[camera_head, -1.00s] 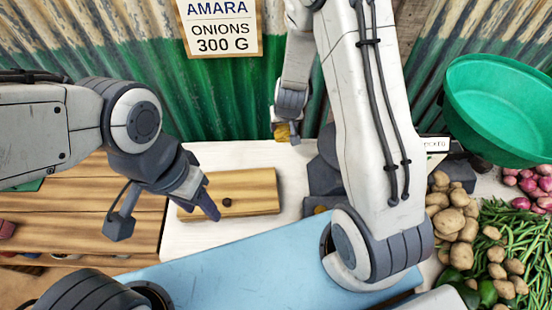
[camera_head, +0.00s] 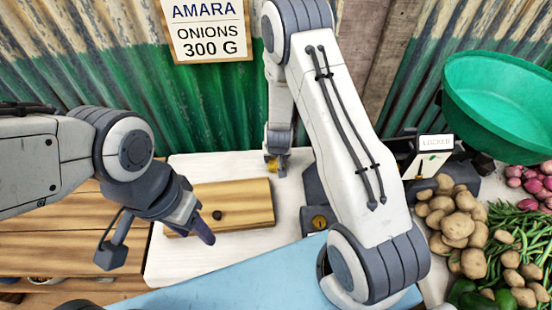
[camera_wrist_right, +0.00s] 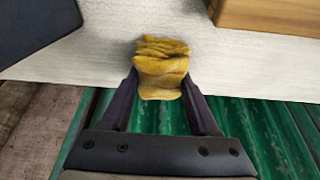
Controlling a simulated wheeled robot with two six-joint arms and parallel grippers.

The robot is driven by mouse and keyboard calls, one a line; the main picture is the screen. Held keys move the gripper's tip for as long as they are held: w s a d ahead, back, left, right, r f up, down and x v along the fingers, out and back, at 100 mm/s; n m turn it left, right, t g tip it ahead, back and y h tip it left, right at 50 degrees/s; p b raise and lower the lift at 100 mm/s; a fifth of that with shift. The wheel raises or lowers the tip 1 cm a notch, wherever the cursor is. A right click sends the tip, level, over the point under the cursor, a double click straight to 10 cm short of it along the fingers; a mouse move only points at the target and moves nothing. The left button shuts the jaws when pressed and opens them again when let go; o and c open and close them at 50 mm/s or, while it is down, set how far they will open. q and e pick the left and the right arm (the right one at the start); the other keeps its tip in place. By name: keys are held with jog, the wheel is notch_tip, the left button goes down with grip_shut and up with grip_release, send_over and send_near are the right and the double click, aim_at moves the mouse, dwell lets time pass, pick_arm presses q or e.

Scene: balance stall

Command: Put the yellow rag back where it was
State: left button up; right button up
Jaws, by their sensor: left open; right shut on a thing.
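The yellow rag (camera_wrist_right: 161,62) is crumpled and pinched between the fingers of my right gripper (camera_wrist_right: 160,84) in the right wrist view. Behind it in that view is the edge of the white table top; I cannot tell whether the rag touches it. In the head view the rag (camera_head: 282,166) shows as a small yellow patch under my right gripper (camera_head: 277,157), by the table's back edge, between the wooden board and the dark scale. My left gripper (camera_head: 196,222) is open and empty, over the left part of the board.
The wooden board (camera_head: 250,200) with a dark knob lies on the white table (camera_head: 165,262). A dark scale (camera_head: 313,190) is right of it, partly behind my right arm. Potatoes (camera_head: 458,225), beans, onions and a green basin (camera_head: 500,100) fill the right. Corrugated wall (camera_head: 110,110) stands behind.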

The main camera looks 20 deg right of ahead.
jog(key=shift+f, duration=0.1)
jog(key=o, duration=1.3)
